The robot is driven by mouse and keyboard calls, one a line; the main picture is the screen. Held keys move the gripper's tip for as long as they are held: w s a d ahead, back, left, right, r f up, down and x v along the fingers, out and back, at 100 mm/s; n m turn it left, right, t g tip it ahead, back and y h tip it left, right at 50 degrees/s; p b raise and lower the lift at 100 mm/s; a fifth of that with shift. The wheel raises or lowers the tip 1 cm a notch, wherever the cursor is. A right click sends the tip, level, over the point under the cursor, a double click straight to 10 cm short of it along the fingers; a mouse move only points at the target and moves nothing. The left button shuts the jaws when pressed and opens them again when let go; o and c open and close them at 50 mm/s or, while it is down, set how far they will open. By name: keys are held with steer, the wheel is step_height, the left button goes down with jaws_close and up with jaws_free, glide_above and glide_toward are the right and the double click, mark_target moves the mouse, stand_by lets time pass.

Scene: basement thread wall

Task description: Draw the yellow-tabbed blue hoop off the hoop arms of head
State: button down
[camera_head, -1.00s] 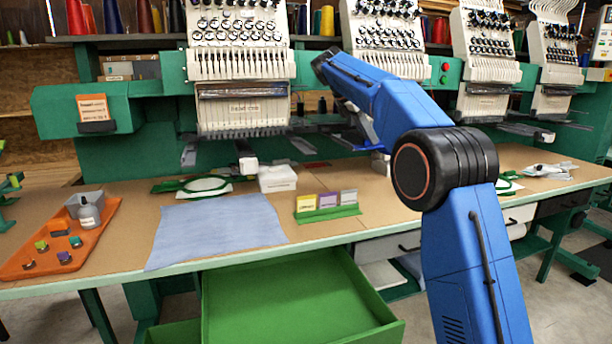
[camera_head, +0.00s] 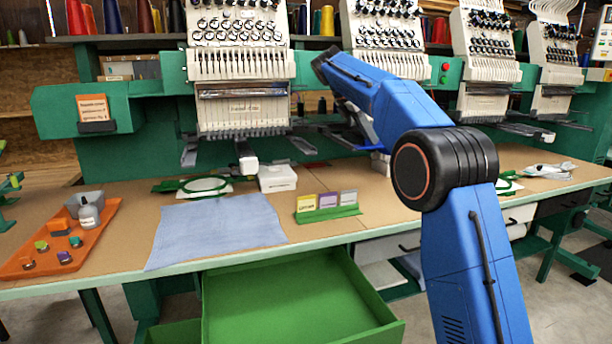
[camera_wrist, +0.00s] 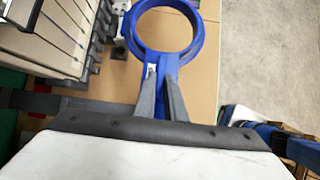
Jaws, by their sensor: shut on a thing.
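In the wrist view the blue hoop (camera_wrist: 172,55) is an open ring with a short blue stem pointing toward me. My gripper (camera_wrist: 160,78) is shut on this stem, one dark finger on each side. No yellow tab is clear; a small pale patch shows beside the left fingertip. The embroidery head (camera_wrist: 50,38) with its row of needle parts is just left of the hoop. I cannot tell whether the hoop still touches the hoop arms. In the head view my blue arm reaches to the second head (camera_head: 392,45) and hides the gripper and most of the hoop.
The tan table (camera_head: 385,205) lies below. On it are a blue cloth (camera_head: 215,230), a green hoop (camera_head: 205,185), a white box (camera_head: 277,178), a green card holder (camera_head: 328,214) and an orange tray (camera_head: 50,265). An open green drawer (camera_head: 300,300) juts out in front.

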steer(key=shift+r, duration=0.1)
stand_by(0.3)
steer(key=shift+r, duration=0.45)
steer(key=s+d, duration=0.2)
steer(key=s, duration=0.4)
steer(key=shift+s, duration=0.25)
stand_by(0.4)
steer(key=shift+r, duration=0.15)
